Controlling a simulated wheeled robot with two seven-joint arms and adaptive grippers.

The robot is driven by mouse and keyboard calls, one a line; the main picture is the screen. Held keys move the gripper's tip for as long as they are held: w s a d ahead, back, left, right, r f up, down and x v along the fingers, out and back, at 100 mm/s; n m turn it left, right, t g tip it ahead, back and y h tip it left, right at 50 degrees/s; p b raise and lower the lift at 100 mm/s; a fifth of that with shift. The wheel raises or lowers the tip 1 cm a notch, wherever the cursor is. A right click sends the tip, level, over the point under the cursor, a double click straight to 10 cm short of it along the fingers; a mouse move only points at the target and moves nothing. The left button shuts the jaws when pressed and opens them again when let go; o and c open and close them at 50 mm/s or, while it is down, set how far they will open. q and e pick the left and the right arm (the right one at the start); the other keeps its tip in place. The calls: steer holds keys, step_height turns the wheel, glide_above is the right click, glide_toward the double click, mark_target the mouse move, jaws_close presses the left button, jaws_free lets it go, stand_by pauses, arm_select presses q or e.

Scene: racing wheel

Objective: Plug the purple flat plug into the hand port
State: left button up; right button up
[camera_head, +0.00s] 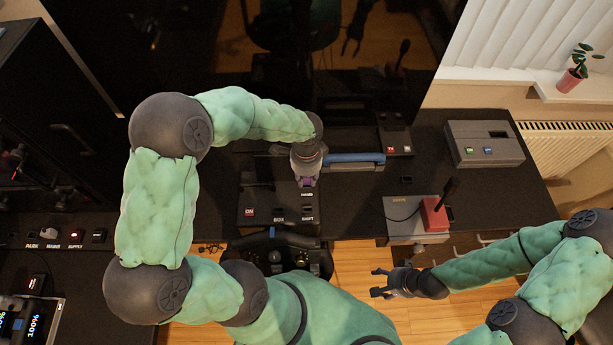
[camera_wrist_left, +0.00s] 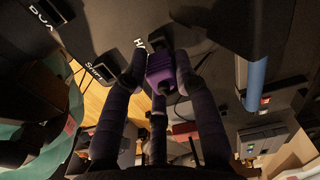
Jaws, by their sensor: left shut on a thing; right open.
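The purple flat plug (camera_head: 307,182) is held between the fingertips of my left gripper (camera_head: 306,177), over the black panel (camera_head: 258,199) behind the steering wheel. In the left wrist view the ribbed purple plug (camera_wrist_left: 160,70) sits between the closed fingers of my left gripper (camera_wrist_left: 159,76). The hand port (camera_wrist_left: 156,42) shows just beyond the plug, its label partly hidden. The plug's front end is close to this port; I cannot tell whether they touch. My right gripper (camera_head: 381,284) is open and empty, in front of the desk on the right.
The shift port (camera_wrist_left: 96,71) lies beside the hand port. A blue bar (camera_head: 355,158) stands close right of my left gripper. The steering wheel (camera_head: 278,258) is in front. A red shifter (camera_head: 434,213) and a grey box (camera_head: 484,143) stand farther right.

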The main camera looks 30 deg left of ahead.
arm_select(q)
steer(key=shift+f+b, duration=0.55)
steer(key=shift+f, duration=0.3)
steer(key=o, duration=1)
steer(key=shift+o, duration=0.2)
step_height(320, 180, up, 12)
steer(key=shift+r, duration=0.1)
